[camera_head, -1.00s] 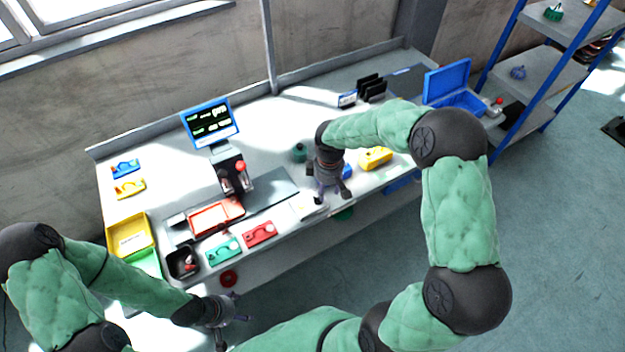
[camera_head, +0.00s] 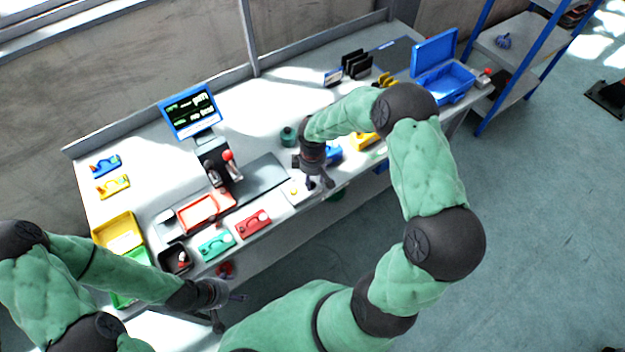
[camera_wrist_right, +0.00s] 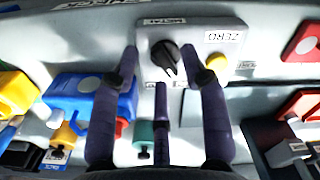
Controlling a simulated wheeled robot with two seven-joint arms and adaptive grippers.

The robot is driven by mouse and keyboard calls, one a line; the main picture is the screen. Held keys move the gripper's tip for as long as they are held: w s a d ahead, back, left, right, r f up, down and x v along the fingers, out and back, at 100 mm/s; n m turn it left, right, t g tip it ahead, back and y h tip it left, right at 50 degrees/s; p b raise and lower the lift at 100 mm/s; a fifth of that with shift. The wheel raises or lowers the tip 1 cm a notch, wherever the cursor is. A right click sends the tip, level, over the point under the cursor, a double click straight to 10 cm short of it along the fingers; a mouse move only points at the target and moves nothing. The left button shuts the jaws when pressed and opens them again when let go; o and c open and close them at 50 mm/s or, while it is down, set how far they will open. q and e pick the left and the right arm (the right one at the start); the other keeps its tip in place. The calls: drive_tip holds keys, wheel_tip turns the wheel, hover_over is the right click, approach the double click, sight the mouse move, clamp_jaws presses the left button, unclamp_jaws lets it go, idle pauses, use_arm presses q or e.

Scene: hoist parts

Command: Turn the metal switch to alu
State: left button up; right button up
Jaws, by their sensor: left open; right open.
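The metal switch is a black round knob (camera_wrist_right: 166,58) on a white panel (camera_wrist_right: 150,72) in the right wrist view, below a METAL label and left of a ZERO label with a yellow button. My right gripper (camera_wrist_right: 165,72) is open, with fingers on both sides of the knob and a third finger below it. I cannot tell whether they touch it. In the head view my right gripper (camera_head: 318,182) is over the white panel (camera_head: 294,191) at the table's front edge. My left gripper (camera_head: 228,304) is open and empty in front of the table, at lower left.
A red tray (camera_head: 205,211), a green block (camera_head: 216,246) and a red block (camera_head: 253,224) are left of the panel. A blue box (camera_head: 446,80) stands at the far right. A blue block (camera_wrist_right: 90,98) is close to my right fingers.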

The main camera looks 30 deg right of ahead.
drive_tip(key=shift+w+f, duration=0.1)
drive_tip(key=shift+f, duration=0.4)
clamp_jaws()
